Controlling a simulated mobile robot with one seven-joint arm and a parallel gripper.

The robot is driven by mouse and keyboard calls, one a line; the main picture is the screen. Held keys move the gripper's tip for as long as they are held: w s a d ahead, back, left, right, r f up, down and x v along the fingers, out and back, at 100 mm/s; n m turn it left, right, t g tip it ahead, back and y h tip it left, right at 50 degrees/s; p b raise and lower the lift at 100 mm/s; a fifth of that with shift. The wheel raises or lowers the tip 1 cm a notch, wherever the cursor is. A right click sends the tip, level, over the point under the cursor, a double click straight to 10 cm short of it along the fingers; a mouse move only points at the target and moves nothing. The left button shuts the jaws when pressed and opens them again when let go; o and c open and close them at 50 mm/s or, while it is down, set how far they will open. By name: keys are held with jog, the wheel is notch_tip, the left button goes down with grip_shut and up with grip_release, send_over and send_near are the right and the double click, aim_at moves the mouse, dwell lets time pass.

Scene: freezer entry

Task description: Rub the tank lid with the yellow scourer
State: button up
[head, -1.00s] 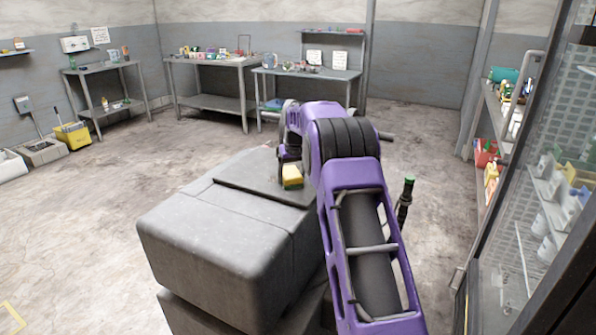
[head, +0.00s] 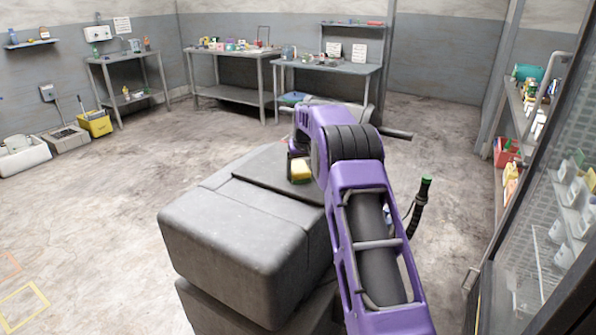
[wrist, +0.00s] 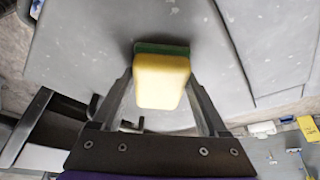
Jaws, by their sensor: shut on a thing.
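The yellow scourer (head: 301,170), a block with a green layer, is in my gripper (head: 299,158). The wrist view shows the scourer (wrist: 161,82) between the two fingers of my gripper (wrist: 160,88), its green side facing away from the camera. My gripper is shut on it. A grey surface with seams and pale specks (wrist: 85,45) lies beyond the scourer; I cannot tell whether they touch. In the head view the scourer shows against the far part of a big grey block. I cannot make out a tank lid for sure.
Several grey tables (head: 228,93) with small items stand along the back wall. A yellow bucket (head: 96,124) and a white basin (head: 22,160) are on the floor at left. Stocked shelves (head: 540,112) and a glass door stand at right. The middle floor is clear.

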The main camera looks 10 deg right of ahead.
aim_at(309, 171)
jog(key=shift+s+d+b, duration=0.65)
jog(key=shift+s+d, duration=0.4)
jog(key=shift+s, duration=0.05)
jog(key=shift+s+d+f+b, duration=0.1)
jog(key=shift+s+d+b, duration=1.25)
jog(key=shift+s+d, duration=0.55)
jog(key=shift+s+d+b, duration=0.4)
jog(key=shift+s+d, duration=0.5)
jog(key=shift+s, duration=0.05)
jog(key=shift+r+p, duration=2.3)
jog(key=shift+r, duration=0.85)
jog(key=shift+r, duration=0.1)
